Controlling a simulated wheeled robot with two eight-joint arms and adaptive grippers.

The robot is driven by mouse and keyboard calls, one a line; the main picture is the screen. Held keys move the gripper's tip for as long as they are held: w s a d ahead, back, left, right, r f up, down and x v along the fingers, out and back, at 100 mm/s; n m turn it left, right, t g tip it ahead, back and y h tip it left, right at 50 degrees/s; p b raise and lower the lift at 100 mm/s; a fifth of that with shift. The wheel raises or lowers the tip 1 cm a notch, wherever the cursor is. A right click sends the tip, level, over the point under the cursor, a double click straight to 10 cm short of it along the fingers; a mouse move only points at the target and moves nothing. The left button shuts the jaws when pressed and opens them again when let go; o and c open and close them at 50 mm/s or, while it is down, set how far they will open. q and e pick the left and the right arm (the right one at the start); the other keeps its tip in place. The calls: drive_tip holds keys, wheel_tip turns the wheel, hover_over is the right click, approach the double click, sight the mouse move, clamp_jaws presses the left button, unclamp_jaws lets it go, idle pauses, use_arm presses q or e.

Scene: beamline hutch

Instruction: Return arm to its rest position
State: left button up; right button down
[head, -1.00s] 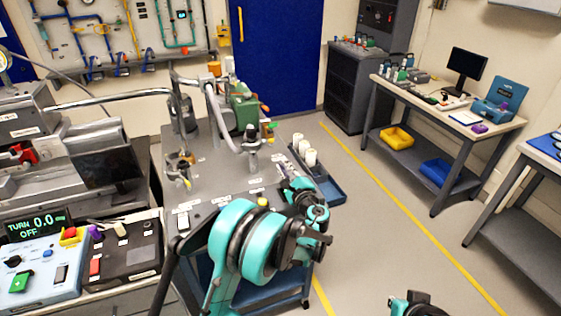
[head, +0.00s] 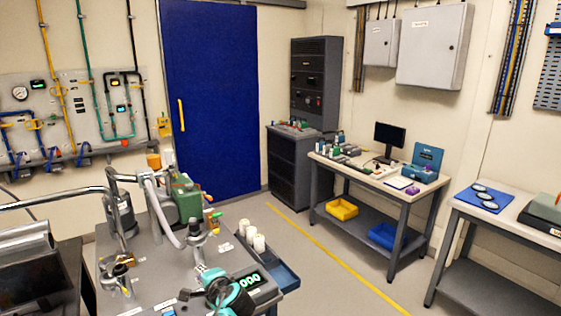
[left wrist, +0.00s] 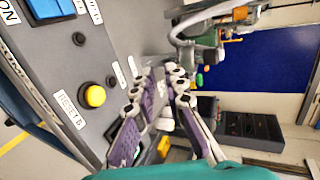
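My left arm shows at the bottom of the head view as a teal and black wrist part, with the left gripper (head: 208,277) small and partly hidden over the grey bench top. In the left wrist view the left gripper (left wrist: 168,72) has two purple-padded fingers with a gap between them. Nothing is held in that gap. The fingers are above or beside the grey panel (left wrist: 110,50), which has a yellow button (left wrist: 94,96); contact cannot be told. My right arm and gripper are out of view.
The grey bench (head: 165,265) carries pipework and a green device (head: 187,200). A side tray with white cylinders (head: 252,238) stands at its right edge. A green-lit display (head: 248,280) is close to my left wrist. Open floor (head: 335,290) lies right of the bench.

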use_arm(q)
drive_tip(key=s+d+f+n+g+h, duration=0.1)
drive_tip(key=s+n+h, duration=0.3)
drive_tip(key=s, duration=1)
drive_tip(key=s+d+f+n+g+h, duration=0.2)
drive_tip(key=s+d+f+n+h, duration=0.2)
drive_tip(key=s, duration=1)
drive_tip(key=n, duration=0.3)
drive_tip(key=shift+s+f, duration=0.15)
